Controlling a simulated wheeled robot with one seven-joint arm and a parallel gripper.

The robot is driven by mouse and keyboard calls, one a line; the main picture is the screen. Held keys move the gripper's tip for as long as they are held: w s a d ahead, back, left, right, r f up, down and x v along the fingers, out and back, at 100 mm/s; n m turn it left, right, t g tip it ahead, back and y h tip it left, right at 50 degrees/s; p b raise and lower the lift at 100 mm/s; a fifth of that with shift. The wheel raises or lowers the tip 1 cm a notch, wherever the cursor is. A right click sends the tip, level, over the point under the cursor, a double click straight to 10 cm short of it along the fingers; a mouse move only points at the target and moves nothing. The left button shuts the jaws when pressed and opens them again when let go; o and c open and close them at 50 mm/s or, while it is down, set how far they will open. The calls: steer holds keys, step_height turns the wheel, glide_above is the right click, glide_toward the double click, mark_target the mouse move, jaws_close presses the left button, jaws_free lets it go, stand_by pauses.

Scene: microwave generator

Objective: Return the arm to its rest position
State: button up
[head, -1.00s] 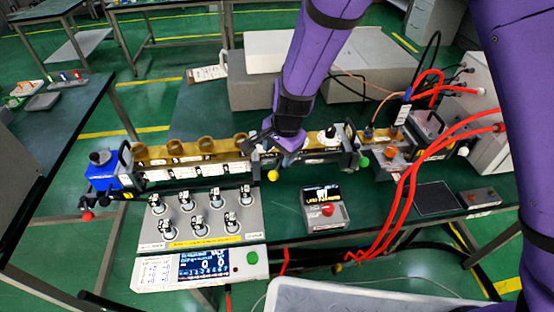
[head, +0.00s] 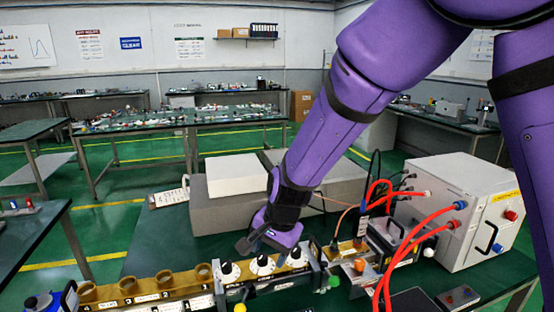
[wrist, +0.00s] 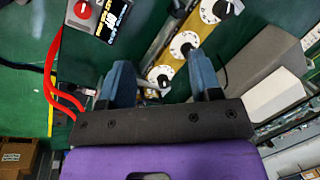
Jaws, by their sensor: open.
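My purple arm reaches down from the upper right in the head view. It ends in my gripper (head: 258,240), which is just above and behind the gold waveguide rail (head: 140,297) as seen there. In the wrist view my gripper (wrist: 160,78) has its two blue-grey fingers apart with nothing held between them. White dials with black knobs (wrist: 183,43) sit on the gold rail beyond the fingertips. The same dials (head: 262,264) show below the gripper in the head view. I cannot tell the exact gap between gripper and dials.
A white power box (head: 465,210) with red cables (head: 405,245) stands on the right of the bench. Grey boxes (head: 225,190) lie behind the gripper. A red-button unit (wrist: 95,15) shows in the wrist view. The space above the bench's left side looks clear.

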steer(key=s+d+r+n+t, duration=0.1)
steer(key=s+d+r+n, duration=0.15)
steer(key=d+r, duration=0.7)
steer(key=s+d+r+n+t, duration=0.1)
steer(key=s+d+r, duration=0.3)
steer(key=d+r, duration=0.5)
steer(key=s+d+r+n+t+h, duration=0.2)
steer(key=s+d+r, duration=0.2)
steer(key=s+d, duration=1)
steer(key=shift+s+h, duration=0.2)
steer(key=shift+h, duration=0.2)
steer(key=shift+a, duration=0.1)
stand_by(0.6)
